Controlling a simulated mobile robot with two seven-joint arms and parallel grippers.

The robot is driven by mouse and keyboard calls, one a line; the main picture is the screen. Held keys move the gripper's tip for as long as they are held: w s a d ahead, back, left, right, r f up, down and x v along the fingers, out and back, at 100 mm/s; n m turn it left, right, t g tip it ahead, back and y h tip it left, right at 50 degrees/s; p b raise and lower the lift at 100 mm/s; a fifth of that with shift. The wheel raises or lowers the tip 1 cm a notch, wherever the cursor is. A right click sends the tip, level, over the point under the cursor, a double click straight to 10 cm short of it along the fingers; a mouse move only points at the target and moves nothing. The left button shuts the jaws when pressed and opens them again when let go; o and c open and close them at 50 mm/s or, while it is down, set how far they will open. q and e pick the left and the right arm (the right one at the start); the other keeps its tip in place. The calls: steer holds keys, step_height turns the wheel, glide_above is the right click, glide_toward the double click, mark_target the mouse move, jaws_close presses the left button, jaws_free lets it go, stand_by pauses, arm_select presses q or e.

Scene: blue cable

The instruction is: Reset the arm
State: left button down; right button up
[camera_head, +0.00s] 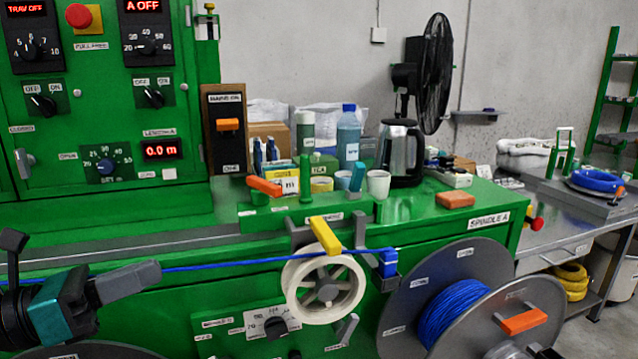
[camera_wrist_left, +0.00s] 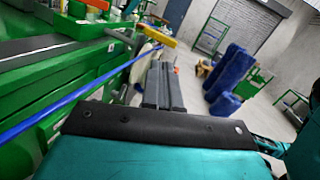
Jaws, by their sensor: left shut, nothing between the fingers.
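My left gripper (camera_head: 157,272) is at the lower left of the head view, its fingers pointing right. The fingers also show in the left wrist view (camera_wrist_left: 164,70), pressed together and empty. The blue cable (camera_head: 235,263) runs across the front of the green machine, over the pale guide wheel (camera_head: 325,288) under a yellow lever (camera_head: 326,236), to a blue piece at its right. In the head view the cable passes by the fingertips; in the wrist view the cable (camera_wrist_left: 60,105) runs left of the fingers, apart from them. My right gripper is not seen.
The spindle reel (camera_head: 440,275) with wound blue cable stands at the lower right, with an orange handle (camera_head: 523,321). Bottles, cups and a kettle (camera_head: 400,150) crowd the machine's top. A steel bench (camera_head: 560,215) stands at the right.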

arm_select(q)
step_height(320, 180, down, 16)
steer(key=a+n+t+y+p, duration=0.25)
steer(key=n+t+y, duration=0.65)
steer(key=n, duration=1.9)
steer(key=s+d+f+n+g+y+p, duration=0.1)
steer(key=s+d+f+n+g+y, duration=0.1)
steer(key=s+f+n, duration=0.4)
steer(key=s+d+f+n+g+y+p, duration=0.1)
steer(key=s+d+f+n+g+y, duration=0.1)
steer(key=s+d+f+n+g, duration=0.3)
step_height(320, 180, down, 5)
steer(key=n+g, duration=0.1)
steer(key=n, duration=0.2)
steer(key=shift+s+d+g+y, duration=0.25)
steer(key=shift+s+g+y, duration=0.15)
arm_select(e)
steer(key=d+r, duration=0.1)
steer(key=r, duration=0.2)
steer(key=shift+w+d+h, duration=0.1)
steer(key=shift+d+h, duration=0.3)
arm_select(q)
steer(key=shift+r, duration=0.15)
